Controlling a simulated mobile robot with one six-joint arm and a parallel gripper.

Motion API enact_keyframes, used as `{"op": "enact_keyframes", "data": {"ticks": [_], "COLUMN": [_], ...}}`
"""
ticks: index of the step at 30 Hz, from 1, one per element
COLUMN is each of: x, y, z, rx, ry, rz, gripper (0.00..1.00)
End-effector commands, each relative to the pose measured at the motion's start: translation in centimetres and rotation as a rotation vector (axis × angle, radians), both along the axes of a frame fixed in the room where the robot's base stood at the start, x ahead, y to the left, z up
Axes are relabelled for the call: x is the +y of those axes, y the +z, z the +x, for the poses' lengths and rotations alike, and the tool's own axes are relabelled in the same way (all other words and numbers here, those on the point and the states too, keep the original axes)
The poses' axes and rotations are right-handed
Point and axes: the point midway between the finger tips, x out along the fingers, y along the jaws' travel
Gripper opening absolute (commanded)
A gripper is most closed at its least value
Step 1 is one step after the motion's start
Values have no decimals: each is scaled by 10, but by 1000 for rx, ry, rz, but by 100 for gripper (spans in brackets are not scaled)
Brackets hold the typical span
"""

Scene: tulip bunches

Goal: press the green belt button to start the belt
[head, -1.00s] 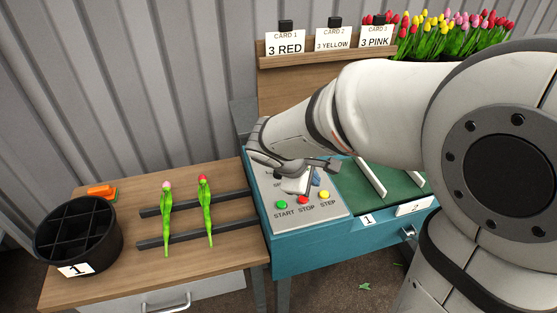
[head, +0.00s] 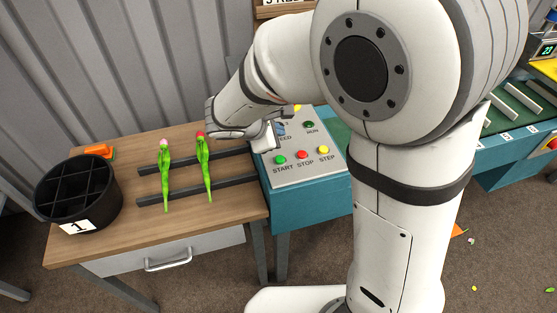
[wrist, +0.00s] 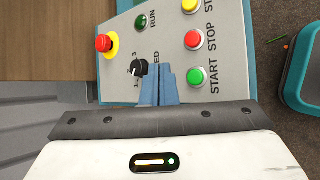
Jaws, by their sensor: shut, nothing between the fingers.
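The green START button (head: 280,160) is on the front left of the sloped grey control panel (head: 310,172), beside the red STOP button (head: 302,155) and yellow STEP button (head: 323,149). My gripper (head: 278,130) hangs over the panel's left part, behind the START button. In the wrist view, the shut blue fingers (wrist: 160,85) lie between the speed knob (wrist: 139,68) and the START button (wrist: 196,75), apart from the button in the picture. Their height above the panel is unclear. The RUN lamp (head: 308,124) looks dark green.
A red mushroom button on a yellow base (wrist: 105,43) stands at the panel's far side. Left of the panel is a wooden table (head: 115,240) with two tulips (head: 165,175) on dark rails and a black divided bucket (head: 75,200). A green belt (head: 500,122) shows at right.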

Motion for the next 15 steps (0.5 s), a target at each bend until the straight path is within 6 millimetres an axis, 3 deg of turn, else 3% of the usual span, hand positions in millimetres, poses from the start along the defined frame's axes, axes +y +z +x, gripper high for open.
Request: {"op": "enact_keyframes", "data": {"ticks": [9,15], "x": [0,0], "y": [-51,-72], "z": [0,0], "rx": [2,1], "ry": [1,1], "rz": [-1,0], "gripper": [0,0]}}
